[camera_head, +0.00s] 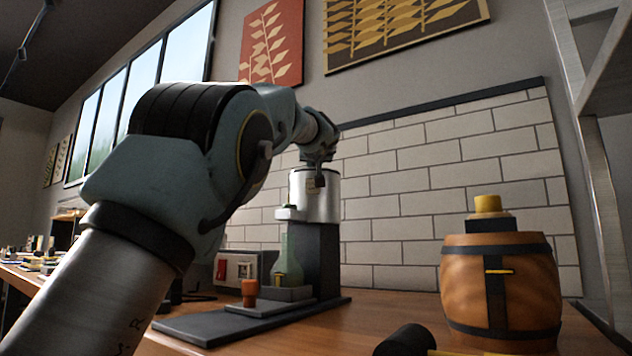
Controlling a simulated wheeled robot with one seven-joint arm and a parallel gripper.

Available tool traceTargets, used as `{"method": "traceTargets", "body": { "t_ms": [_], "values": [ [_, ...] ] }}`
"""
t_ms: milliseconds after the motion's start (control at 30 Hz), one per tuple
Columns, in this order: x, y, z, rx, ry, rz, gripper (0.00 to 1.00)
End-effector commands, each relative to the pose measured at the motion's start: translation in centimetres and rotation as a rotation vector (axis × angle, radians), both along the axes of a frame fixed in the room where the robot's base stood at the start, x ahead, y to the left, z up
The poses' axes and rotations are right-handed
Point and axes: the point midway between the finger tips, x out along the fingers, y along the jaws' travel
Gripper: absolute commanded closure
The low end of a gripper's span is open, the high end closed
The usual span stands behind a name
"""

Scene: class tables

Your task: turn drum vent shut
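A silver drum-like cylinder (322,206) sits upright on a black column at the middle of the worktop. It has a small pale fitting (285,213) low on its left side and small dark and yellowish details near its top. I cannot tell which part is the vent, or whether it is open or shut. My arm reaches in from the lower left, and my gripper (319,180) points down at the top front of the cylinder. Its fingers are small and dark, so I cannot tell whether they are open or touching it.
A box with a red switch (222,270), a green glass flask (288,262) and an orange-brown piece (249,291) stand by the column's base. A wooden barrel (502,290) with a yellow cap stands right. A black-headed mallet-like tool (405,341) lies in front. A brick-tiled panel (440,190) stands behind.

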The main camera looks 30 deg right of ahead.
Motion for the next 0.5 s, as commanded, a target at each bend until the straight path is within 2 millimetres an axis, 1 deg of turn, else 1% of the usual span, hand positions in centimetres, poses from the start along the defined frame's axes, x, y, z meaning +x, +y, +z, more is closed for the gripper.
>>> {"method": "traceTargets", "body": {
  "t_ms": [33,67,500],
  "values": [
    [0.0,-0.2,-0.6,0.001,-0.004,0.037,1.0],
    [0.0,-0.2,-0.6,0.002,-0.003,0.062,1.0],
    [0.3,1.1,0.7,0.005,-0.002,0.478,1.0]
  ]
}}
